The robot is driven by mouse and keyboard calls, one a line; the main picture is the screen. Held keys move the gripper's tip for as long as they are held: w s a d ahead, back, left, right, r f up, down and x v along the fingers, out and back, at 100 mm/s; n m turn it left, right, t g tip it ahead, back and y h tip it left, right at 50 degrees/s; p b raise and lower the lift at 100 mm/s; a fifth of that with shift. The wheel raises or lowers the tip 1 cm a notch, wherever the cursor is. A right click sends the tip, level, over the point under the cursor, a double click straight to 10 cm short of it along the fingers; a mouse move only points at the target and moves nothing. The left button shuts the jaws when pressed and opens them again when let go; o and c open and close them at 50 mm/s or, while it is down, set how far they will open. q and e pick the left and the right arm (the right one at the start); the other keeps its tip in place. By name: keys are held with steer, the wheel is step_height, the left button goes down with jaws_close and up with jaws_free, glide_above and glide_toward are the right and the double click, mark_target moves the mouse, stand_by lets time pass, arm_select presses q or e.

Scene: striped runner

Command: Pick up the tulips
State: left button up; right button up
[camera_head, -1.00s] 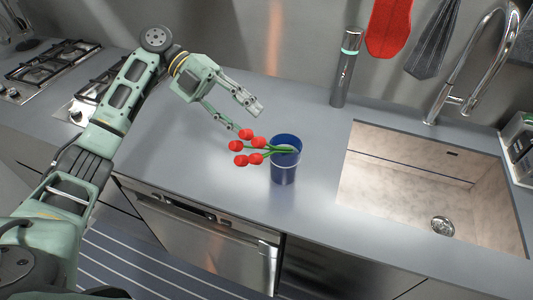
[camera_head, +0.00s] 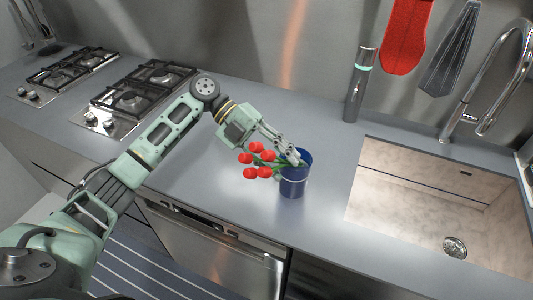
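The red tulips (camera_head: 257,160) lean out to the left over the rim of a dark blue cup (camera_head: 294,182) on the grey counter. Their green stems run into the cup. My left gripper (camera_head: 288,158) reaches in from the left, with its fingers at the stems by the cup's rim. The fingers look closer together than before, but the stems and the small size hide whether they are closed on anything. The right gripper is not in view.
The sink (camera_head: 440,205) with its tall faucet (camera_head: 495,75) lies to the right. A dark cylinder (camera_head: 357,90) stands behind the cup. Gas burners (camera_head: 135,95) are at the left. The counter left of the cup is clear.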

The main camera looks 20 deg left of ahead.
arm_select(q)
steer(key=shift+d+f, duration=0.1)
steer(key=shift+d, duration=0.05)
steer(key=c, duration=0.5)
jaws_close()
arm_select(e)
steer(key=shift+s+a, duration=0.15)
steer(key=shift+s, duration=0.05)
